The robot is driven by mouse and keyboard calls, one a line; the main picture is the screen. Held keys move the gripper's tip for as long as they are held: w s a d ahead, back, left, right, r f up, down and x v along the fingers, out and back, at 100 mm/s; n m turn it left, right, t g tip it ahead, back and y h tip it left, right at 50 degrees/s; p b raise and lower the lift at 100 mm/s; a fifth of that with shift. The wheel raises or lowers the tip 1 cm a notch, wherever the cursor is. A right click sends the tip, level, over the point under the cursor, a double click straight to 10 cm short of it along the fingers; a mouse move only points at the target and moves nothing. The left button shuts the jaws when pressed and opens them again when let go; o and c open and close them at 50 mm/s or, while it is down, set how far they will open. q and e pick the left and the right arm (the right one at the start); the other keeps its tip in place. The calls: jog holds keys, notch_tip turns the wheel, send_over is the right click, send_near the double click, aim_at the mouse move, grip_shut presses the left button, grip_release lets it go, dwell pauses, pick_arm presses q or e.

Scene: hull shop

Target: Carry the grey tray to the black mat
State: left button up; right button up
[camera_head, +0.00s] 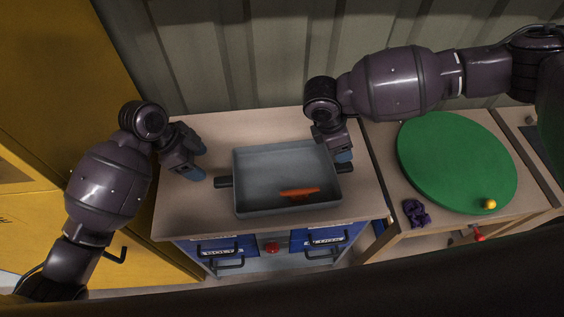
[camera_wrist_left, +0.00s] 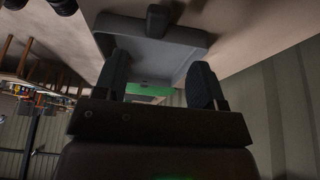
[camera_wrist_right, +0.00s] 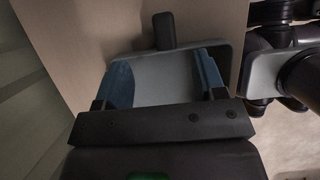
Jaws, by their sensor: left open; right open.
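The grey tray (camera_head: 262,178) lies flat on a light wooden worktop, with a dark handle on its left (camera_head: 223,182) and one on its right (camera_head: 346,168). An orange object (camera_head: 299,193) lies in it. My left gripper (camera_head: 194,170) is open and empty, left of the left handle and apart from it; its wrist view shows the tray (camera_wrist_left: 150,45) and a handle (camera_wrist_left: 158,18) beyond the fingers. My right gripper (camera_head: 343,156) is open near the right handle; its wrist view shows the tray (camera_wrist_right: 165,80) and handle (camera_wrist_right: 164,30). A dark patch (camera_head: 545,143) at the right edge may be the black mat; I cannot tell.
A green round board (camera_head: 455,160) with a yellow ball (camera_head: 489,204) covers much of the right-hand table. A crumpled purple thing (camera_head: 416,213) lies at that table's front. A yellow cabinet (camera_head: 55,80) stands left and a ribbed wall (camera_head: 240,60) behind.

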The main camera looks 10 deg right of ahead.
aim_at(221, 180)
jog(key=shift+s+r, duration=0.15)
jog(key=shift+s, duration=0.2)
pick_arm(q)
jog(key=shift+s+x, duration=0.15)
jog(key=shift+x, duration=2.5)
jog(key=shift+s+x, duration=0.1)
jog(key=shift+x, duration=2.55)
pick_arm(e)
jog(key=shift+x, duration=5.45)
pick_arm(q)
jog(key=shift+c, duration=0.3)
pick_arm(e)
jog(key=shift+w, duration=0.1)
jog(key=shift+c, duration=0.3)
pick_arm(q)
grip_shut()
pick_arm(e)
grip_shut()
